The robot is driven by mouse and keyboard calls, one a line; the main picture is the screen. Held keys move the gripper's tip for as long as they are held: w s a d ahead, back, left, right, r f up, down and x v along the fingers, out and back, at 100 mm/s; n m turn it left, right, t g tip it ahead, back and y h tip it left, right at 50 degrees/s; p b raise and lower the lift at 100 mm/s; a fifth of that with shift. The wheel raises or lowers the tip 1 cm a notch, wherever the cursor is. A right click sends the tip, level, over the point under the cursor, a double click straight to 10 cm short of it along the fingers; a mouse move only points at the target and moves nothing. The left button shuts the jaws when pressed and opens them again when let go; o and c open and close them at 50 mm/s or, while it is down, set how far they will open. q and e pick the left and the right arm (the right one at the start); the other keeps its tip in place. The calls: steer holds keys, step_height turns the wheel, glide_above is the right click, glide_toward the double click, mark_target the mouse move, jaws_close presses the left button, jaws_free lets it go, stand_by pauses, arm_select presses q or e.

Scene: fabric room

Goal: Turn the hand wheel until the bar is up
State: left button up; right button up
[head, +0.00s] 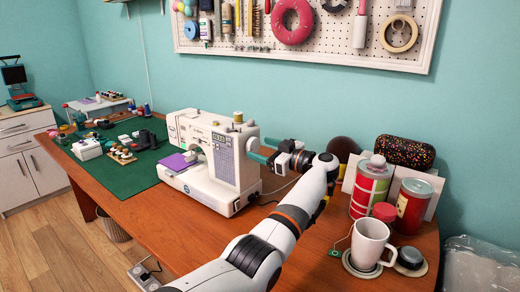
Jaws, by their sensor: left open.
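A white sewing machine (215,160) stands on the wooden table, with purple cloth (178,162) on its bed. Its needle area is at the left end of the arm; the bar is too small to make out, so its height cannot be told. The hand wheel (252,146) is at the machine's right end, seen edge-on and partly covered by my gripper. My right gripper is not in view.
A green mat (125,172) with small sewing items lies left of the machine. A pegboard (340,50) hangs behind.

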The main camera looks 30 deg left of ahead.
arm_select(q)
steer(key=shift+a, duration=0.85)
steer(key=shift+c, duration=0.5)
steer(key=c, duration=0.9)
